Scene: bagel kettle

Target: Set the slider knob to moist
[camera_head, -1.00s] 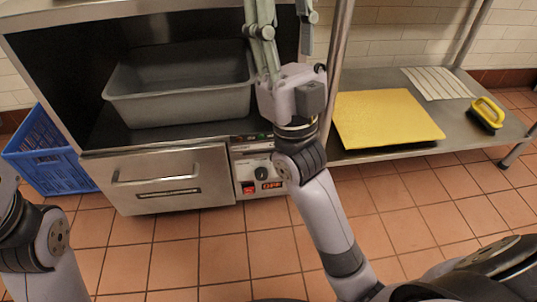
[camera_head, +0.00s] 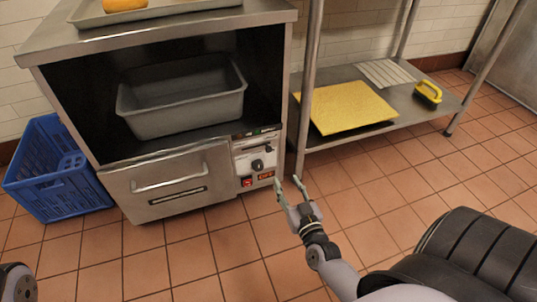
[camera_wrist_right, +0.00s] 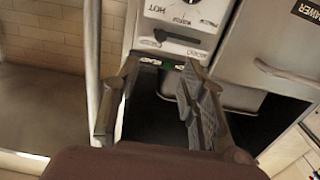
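The control panel (camera_head: 243,163) is on the front of the steel warmer, right of its drawer. It has a round black dial (camera_head: 257,165) and a lit red switch (camera_head: 247,182). In the right wrist view, the panel (camera_wrist_right: 150,22) appears upside down. The dark slider knob (camera_wrist_right: 161,36) sits in a slot near a label too small to read surely. My right gripper (camera_head: 288,184) is open and empty, in front of and right of the panel's lower part. Its spread fingers show in the wrist view (camera_wrist_right: 160,85), apart from the slider knob. My left gripper is out of view.
A grey bin (camera_head: 185,118) stands in the open bay above the drawer (camera_head: 175,190). A metal post (camera_head: 308,100) rises right of the panel, with a low shelf holding a yellow board (camera_head: 345,105). A blue crate (camera_head: 60,195) is at left. The floor in front is clear.

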